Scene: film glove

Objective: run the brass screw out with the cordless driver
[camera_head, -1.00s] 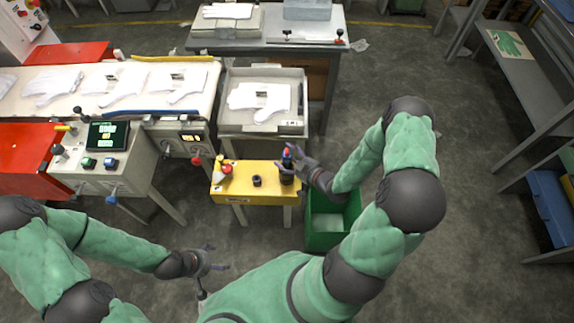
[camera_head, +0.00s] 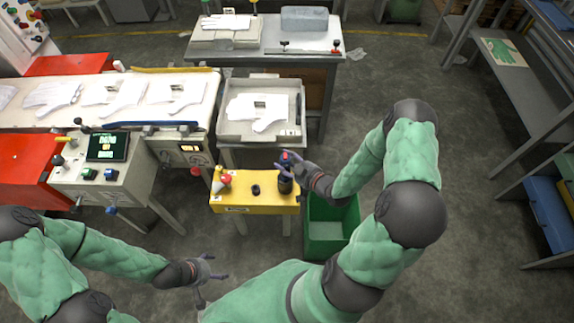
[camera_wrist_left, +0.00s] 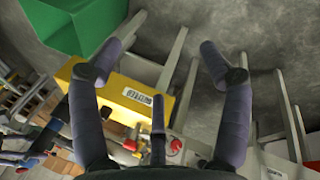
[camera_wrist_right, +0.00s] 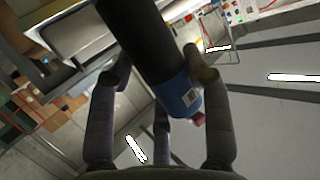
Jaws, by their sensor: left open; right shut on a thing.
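My right gripper (camera_head: 296,174) is shut on a dark cylindrical tool (camera_head: 285,183) with a blue section and a red end, upright at the right end of the yellow stand (camera_head: 240,204). I cannot tell whether its base touches the stand. In the right wrist view the tool (camera_wrist_right: 150,45) lies between the fingers, its blue part and red tip showing. I cannot tell for sure that it is the cordless driver. My left gripper (camera_head: 207,272) is open and empty, in front of and below the stand; its spread fingers show in the left wrist view (camera_wrist_left: 165,60). I cannot make out a brass screw.
A small dark ring (camera_head: 256,190) and a red-and-white cone-shaped thing (camera_head: 222,181) are on the stand. A green bin (camera_head: 325,250) is on the floor right of it. A tray with a white glove (camera_head: 258,112) is behind; a control box (camera_head: 104,170) is left.

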